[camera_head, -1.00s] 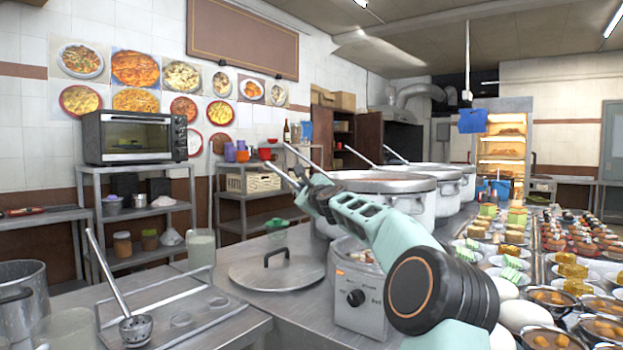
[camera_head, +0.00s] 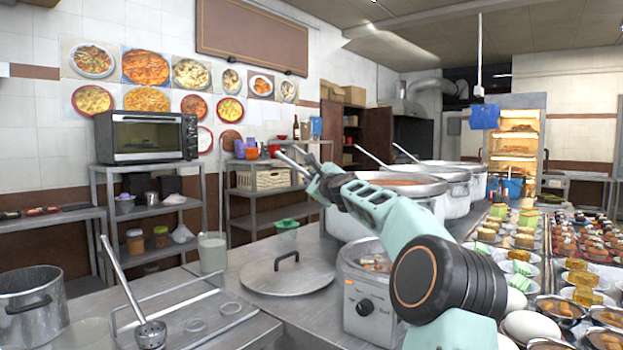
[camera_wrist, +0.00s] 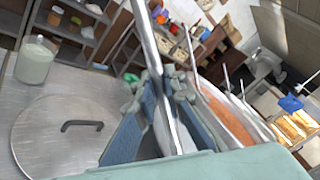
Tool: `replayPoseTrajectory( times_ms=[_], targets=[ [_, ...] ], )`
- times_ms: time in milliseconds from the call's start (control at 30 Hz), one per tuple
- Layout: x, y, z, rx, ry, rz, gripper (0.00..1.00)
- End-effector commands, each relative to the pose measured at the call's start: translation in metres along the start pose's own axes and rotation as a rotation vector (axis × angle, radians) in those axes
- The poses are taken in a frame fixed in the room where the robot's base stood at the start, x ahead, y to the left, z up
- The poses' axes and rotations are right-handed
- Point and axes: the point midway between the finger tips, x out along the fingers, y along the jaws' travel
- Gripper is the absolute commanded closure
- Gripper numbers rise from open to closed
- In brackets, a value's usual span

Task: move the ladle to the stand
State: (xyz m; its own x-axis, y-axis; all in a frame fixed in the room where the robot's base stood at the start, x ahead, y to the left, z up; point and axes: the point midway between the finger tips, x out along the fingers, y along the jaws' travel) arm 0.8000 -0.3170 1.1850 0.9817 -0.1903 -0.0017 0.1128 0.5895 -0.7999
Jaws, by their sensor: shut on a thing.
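My gripper (camera_head: 326,184) is shut on the thin metal handle of a ladle (camera_head: 292,166), beside the nearest large stockpot (camera_head: 427,205). In the wrist view the ladle handle (camera_wrist: 150,45) runs between the fingers of my gripper (camera_wrist: 165,95). The ladle's bowl is hidden. A metal stand (camera_head: 237,325) with round recesses lies on the counter at the lower left. A second, perforated ladle (camera_head: 150,333) rests at its left side, its handle leaning up to the left. My gripper is behind and to the right of the stand, apart from it.
A flat pot lid (camera_head: 272,284) and a small cooker (camera_head: 362,318) lie between the stand and the stockpots. A glass of pale liquid (camera_head: 212,253) stands behind the stand. An open pot (camera_head: 28,309) is at the left. Food dishes (camera_head: 520,268) crowd the right.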

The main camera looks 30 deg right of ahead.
Motion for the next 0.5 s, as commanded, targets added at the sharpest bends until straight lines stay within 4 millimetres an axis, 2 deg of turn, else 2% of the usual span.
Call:
replayPoseTrajectory(
  times_ms=[267, 500],
  targets=[
    [0.0, -0.002, 0.001, -0.009, 0.001, 0.001, 1.0],
    [0.0, -0.024, 0.019, -0.009, 0.0, 0.0, 1.0]
  ],
)
